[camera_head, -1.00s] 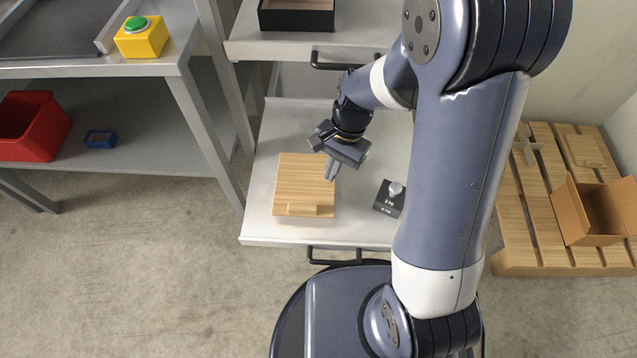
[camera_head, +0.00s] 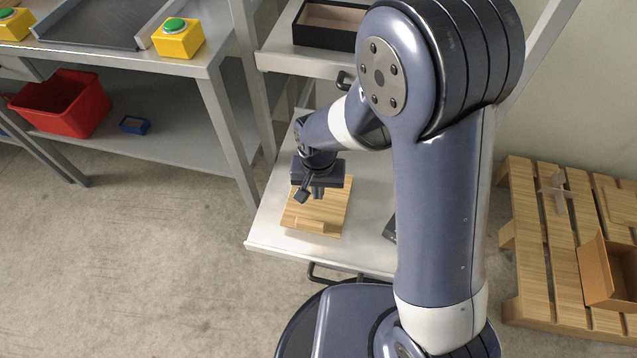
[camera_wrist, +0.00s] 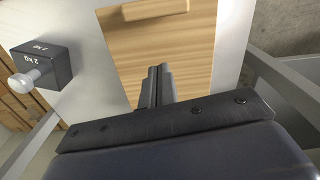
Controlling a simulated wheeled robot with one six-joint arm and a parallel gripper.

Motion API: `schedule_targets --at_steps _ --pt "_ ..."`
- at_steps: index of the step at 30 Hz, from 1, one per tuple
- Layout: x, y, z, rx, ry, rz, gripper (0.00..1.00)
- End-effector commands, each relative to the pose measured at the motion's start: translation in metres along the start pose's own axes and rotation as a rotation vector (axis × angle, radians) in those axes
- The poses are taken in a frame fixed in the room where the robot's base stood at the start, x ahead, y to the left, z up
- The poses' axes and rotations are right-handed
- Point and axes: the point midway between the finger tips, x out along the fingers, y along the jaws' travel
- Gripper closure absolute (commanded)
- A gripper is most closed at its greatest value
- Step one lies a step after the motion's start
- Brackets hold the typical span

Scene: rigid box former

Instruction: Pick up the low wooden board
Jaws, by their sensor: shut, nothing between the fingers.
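The low wooden board (camera_head: 329,215) lies flat on the grey cart's lower shelf (camera_head: 275,238), with a small wooden block-like handle (camera_head: 311,226) near its front edge. In the wrist view the board (camera_wrist: 190,50) fills the upper middle, with its handle (camera_wrist: 155,9) at the top. My gripper (camera_head: 318,195) is over the back part of the board, away from the handle. Its fingers (camera_wrist: 157,72) are shut together with nothing between them. Part of the board's back is hidden behind my gripper. I cannot tell whether the fingertips touch the board.
A black 2 kg weight with a knob (camera_wrist: 42,66) stands on the shelf beside the board. The cart's upper shelf holds a black open box (camera_head: 325,24). A steel table with a yellow button box (camera_head: 178,42) stands left; a pallet with a cardboard box (camera_head: 608,272) is right.

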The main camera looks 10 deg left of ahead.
Motion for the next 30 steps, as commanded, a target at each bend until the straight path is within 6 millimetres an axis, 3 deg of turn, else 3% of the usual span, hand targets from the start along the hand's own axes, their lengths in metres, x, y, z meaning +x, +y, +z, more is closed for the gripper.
schedule_targets --at_steps 1,5,12,26,30 --pt "0.016 0.001 0.001 0.001 -0.005 0.003 1.00" --pt "0.038 0.000 0.003 0.000 -0.002 0.001 1.00" --pt "0.032 0.000 0.034 0.000 0.000 -0.001 1.00" --pt "0.032 0.000 0.041 0.001 0.000 -0.001 1.00" --pt "0.031 -0.001 0.059 -0.002 -0.001 0.000 1.00"
